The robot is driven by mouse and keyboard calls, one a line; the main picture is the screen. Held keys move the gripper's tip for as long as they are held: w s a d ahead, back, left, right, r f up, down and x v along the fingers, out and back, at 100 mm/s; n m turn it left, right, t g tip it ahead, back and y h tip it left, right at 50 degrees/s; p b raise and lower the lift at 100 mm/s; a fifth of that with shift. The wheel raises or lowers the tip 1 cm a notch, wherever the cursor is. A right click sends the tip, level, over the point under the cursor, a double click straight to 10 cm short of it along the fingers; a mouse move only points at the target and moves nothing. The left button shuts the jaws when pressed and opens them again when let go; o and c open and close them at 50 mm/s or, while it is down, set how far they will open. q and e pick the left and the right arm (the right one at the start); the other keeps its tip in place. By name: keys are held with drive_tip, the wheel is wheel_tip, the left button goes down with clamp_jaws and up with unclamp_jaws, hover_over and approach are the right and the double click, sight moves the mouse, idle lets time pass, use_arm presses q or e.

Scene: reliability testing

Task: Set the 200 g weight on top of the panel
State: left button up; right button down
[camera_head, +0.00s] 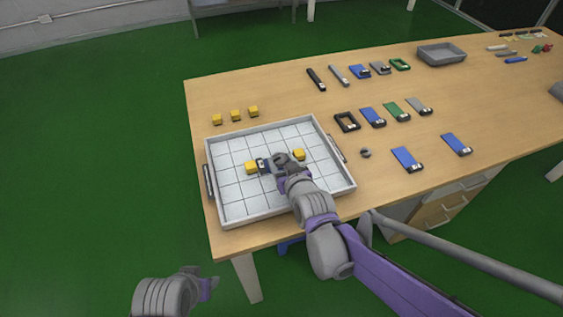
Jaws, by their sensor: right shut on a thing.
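My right gripper (279,161) is over the white gridded tray (238,203), shut on a small grey rounded thing that looks like the 200 g weight; its marking cannot be read. Below it, the panel shows only as a dark end with a white label (262,165), beside the left yellow block (251,167). A second yellow block (299,154) is on the right. My gripper hides most of the panel, and I cannot tell whether the weight touches it. My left gripper (211,276) is low at the left, off the table; its opening is unclear.
A grey notched round piece (365,152) lies right of the tray. Several yellow blocks (235,115) stand behind it. Blue panels (406,158), a black frame (346,122) and other flat pieces lie to the right. A grey bin (441,54) stands farther back on the wooden table.

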drive_tip(key=shift+r, duration=0.1)
drive_tip(key=c, duration=0.5)
unclamp_jaws()
drive_tip(key=shift+f, duration=0.2)
